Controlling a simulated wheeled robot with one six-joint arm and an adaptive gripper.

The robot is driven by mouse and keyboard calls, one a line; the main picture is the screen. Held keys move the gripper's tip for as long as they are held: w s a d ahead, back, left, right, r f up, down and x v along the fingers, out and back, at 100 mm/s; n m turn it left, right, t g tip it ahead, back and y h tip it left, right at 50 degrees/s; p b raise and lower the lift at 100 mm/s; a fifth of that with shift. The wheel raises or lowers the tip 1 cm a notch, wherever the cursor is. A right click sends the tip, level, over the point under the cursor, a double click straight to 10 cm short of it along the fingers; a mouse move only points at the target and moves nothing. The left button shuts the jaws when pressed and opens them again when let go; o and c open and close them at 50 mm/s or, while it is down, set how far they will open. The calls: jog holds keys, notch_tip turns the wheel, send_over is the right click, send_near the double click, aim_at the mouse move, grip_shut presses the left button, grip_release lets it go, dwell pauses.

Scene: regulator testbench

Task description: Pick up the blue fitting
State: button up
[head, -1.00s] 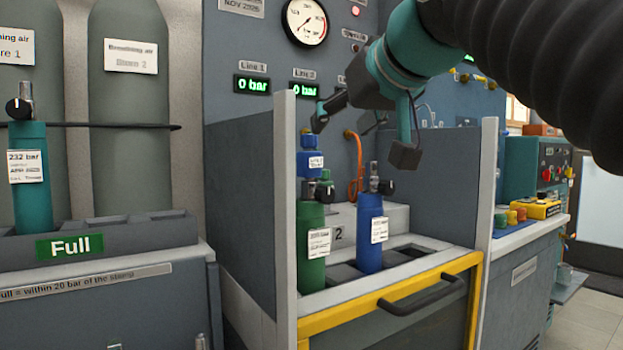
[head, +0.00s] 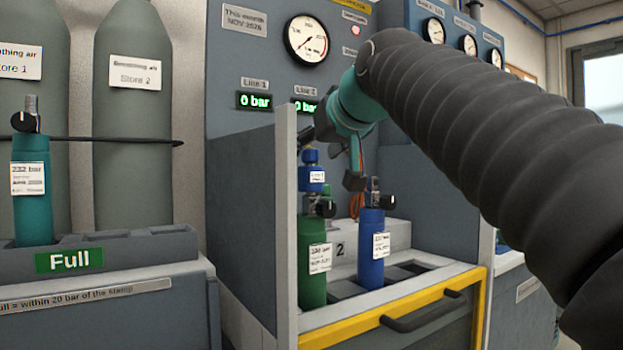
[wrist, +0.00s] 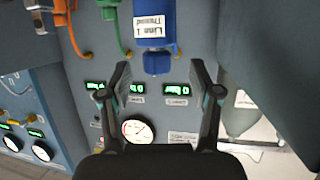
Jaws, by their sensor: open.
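The blue fitting (head: 312,180) is a small blue block with a white label and a rounded blue top. In the head view it shows just above the green cylinder (head: 311,262); I cannot tell whether they touch. In the wrist view the fitting (wrist: 156,52) appears upside down, its label reading Line 1. My gripper (wrist: 160,76) is open and empty, with the fitting showing between and beyond its fingertips.
A blue cylinder (head: 371,250) stands right of the green one in the bench rack. A grey side panel (head: 240,220) closes the bay on the left. An orange hose (wrist: 70,32) and a green hose (wrist: 112,35) hang beside the fitting in the wrist view.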

aim_at(311, 153)
jog(key=shift+x, duration=1.8)
jog(key=shift+w+d+r, duration=0.1)
jog(key=shift+w+r, duration=0.05)
jog(key=shift+r, duration=0.05)
grip_shut()
jog(key=shift+r, duration=0.1)
notch_tip(311, 153, up, 18)
jog(key=p, duration=1.1)
